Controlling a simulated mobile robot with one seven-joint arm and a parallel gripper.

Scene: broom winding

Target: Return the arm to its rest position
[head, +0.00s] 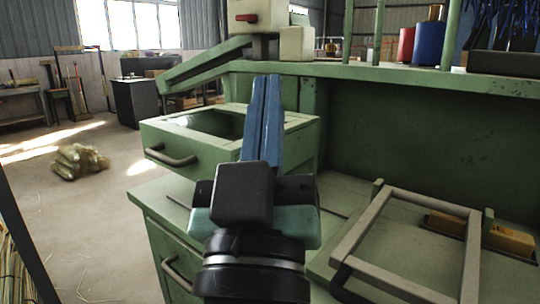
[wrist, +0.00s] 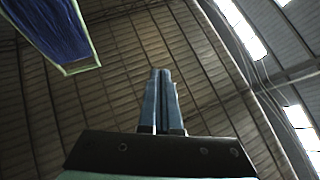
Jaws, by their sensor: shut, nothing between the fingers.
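My gripper (head: 266,80) points up and away in the middle of the head view, in front of the green workbench (head: 400,125). Its two long blue fingers lie side by side, shut with nothing between them. In the wrist view my gripper (wrist: 161,74) points toward the ceiling (wrist: 110,90), and its fingers are together and empty. The fingers appear in front of the open green drawer (head: 300,122) in the head view; I cannot tell the exact gap to it.
A grey frame (head: 365,222) lies on the bench top at the right. Red and blue spools (head: 426,42) stand on the upper shelf. Tied bundles (head: 80,161) lie on the floor at the left, with open floor around them. A blue bristle mass (wrist: 45,25) hangs in the wrist view.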

